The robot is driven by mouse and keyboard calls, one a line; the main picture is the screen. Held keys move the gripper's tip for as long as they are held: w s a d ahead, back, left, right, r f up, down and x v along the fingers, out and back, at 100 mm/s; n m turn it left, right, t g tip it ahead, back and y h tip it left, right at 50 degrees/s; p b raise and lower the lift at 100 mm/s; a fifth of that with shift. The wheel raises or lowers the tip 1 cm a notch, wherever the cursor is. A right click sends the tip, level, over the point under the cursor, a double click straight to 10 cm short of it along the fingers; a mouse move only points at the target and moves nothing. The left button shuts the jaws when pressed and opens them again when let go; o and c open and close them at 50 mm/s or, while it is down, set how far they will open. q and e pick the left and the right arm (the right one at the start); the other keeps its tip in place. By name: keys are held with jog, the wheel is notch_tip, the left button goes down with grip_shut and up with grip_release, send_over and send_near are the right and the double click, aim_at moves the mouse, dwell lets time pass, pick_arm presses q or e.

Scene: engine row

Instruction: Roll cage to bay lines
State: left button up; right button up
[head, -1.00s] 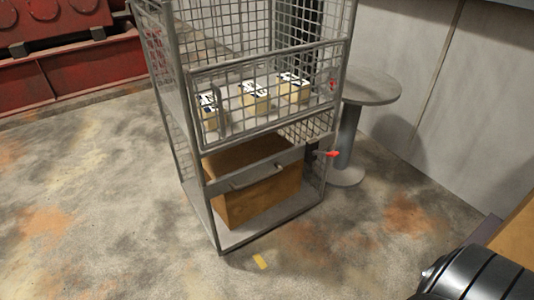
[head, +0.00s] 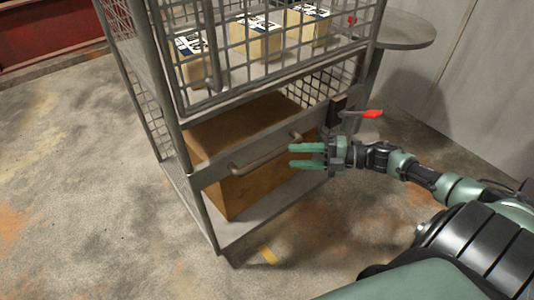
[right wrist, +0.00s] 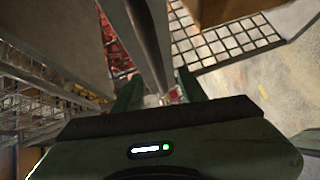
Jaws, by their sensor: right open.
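The grey mesh roll cage (head: 180,125) stands upright, with labelled cartons (head: 258,40) on its upper shelf and a large brown box (head: 235,190) on its base. A grey handle bar (head: 262,153) crosses its front. My right gripper (head: 294,155) is open beside the handle's right end; contact cannot be told. In the right wrist view a grey bar (right wrist: 148,40) runs between the open fingers (right wrist: 158,88). A short yellow floor mark (head: 268,254) lies in front of the cage. My left gripper is out of view.
A red-tipped lever (head: 368,114) sticks out at the cage's right side. A round grey table (head: 405,32) stands close behind it, near the pale wall (head: 480,90). Red machinery (head: 45,35) is at the back left. The floor at left is clear.

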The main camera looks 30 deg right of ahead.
aim_at(278, 156)
jog(key=shift+w+a+r, duration=0.1)
jog(key=shift+a, duration=0.15)
jog(key=shift+w+a, duration=0.2)
jog(key=shift+a, duration=0.1)
jog(key=b+x, duration=0.1)
jog(key=x, duration=0.5)
jog(key=shift+w+a, duration=0.15)
jog(key=shift+a, duration=0.15)
grip_shut()
dwell(0.7)
